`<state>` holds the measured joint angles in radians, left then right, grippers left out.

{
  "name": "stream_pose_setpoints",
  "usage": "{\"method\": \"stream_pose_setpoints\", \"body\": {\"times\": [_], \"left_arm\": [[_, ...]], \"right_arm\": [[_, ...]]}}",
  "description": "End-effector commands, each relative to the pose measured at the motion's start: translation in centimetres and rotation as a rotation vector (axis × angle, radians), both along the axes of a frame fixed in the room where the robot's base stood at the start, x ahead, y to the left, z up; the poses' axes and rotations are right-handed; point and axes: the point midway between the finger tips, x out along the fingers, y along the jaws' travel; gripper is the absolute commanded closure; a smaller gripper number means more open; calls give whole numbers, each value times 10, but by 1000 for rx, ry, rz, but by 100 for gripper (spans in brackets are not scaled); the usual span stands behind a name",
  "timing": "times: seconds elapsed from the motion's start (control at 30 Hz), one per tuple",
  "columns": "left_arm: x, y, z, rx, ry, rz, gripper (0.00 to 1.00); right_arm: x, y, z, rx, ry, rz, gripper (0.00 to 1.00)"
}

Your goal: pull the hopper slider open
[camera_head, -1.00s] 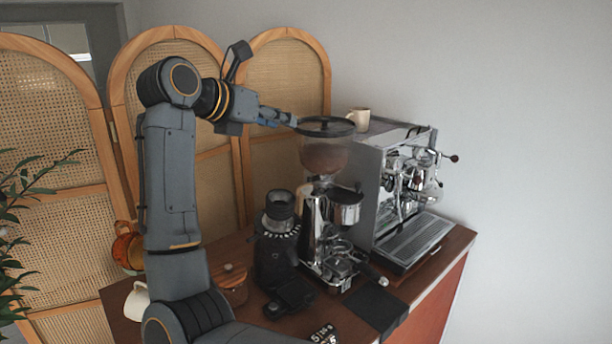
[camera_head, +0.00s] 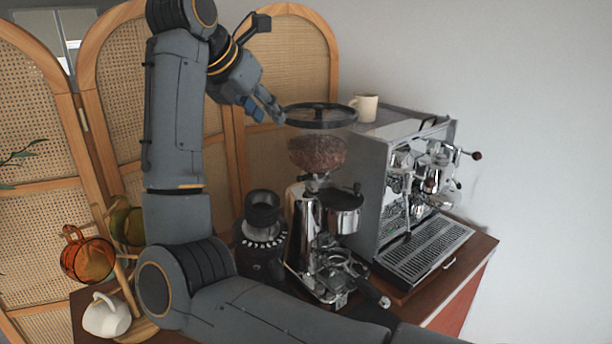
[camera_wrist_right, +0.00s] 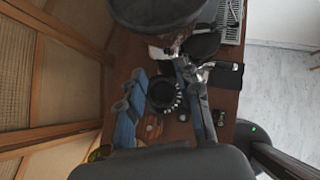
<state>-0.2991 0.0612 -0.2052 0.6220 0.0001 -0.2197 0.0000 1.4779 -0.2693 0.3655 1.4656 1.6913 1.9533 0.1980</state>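The grinder's clear hopper (camera_head: 317,152) holds brown beans under a round dark lid (camera_head: 320,115). It sits on the chrome grinder (camera_head: 304,225) beside the espresso machine. The dark lid also shows at the top of the right wrist view (camera_wrist_right: 158,12). The slider at the hopper's neck is too small to make out. My right gripper (camera_head: 270,119) is just left of the lid, pointing down and right, with nothing held. In the right wrist view its blue fingers (camera_wrist_right: 161,72) are spread apart, with the hopper beyond their tips. My left gripper is not in view.
The espresso machine (camera_head: 372,190) stands right of the grinder with a cream cup (camera_head: 366,107) on top. Orange (camera_head: 88,257) and white (camera_head: 106,315) cups are at lower left. Cane screens (camera_head: 285,60) stand behind.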

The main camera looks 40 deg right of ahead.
Motion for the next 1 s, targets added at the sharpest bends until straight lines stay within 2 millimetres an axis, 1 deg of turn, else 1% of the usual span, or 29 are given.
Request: {"method": "stream_pose_setpoints", "body": {"times": [0.03,0.3,0.5,0.67,0.77,1.0], "left_arm": [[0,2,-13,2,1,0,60],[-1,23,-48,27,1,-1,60],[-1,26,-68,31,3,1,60],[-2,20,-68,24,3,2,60],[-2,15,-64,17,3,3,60],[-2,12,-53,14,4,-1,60]], "right_arm": [[0,0,-13,-1,0,0,66],[0,0,-47,-1,0,0,66],[0,0,-68,-2,-1,0,66],[1,-4,-73,-1,1,-1,66],[3,-12,-80,-1,3,-3,66],[12,-46,-114,-1,5,-5,66]]}}
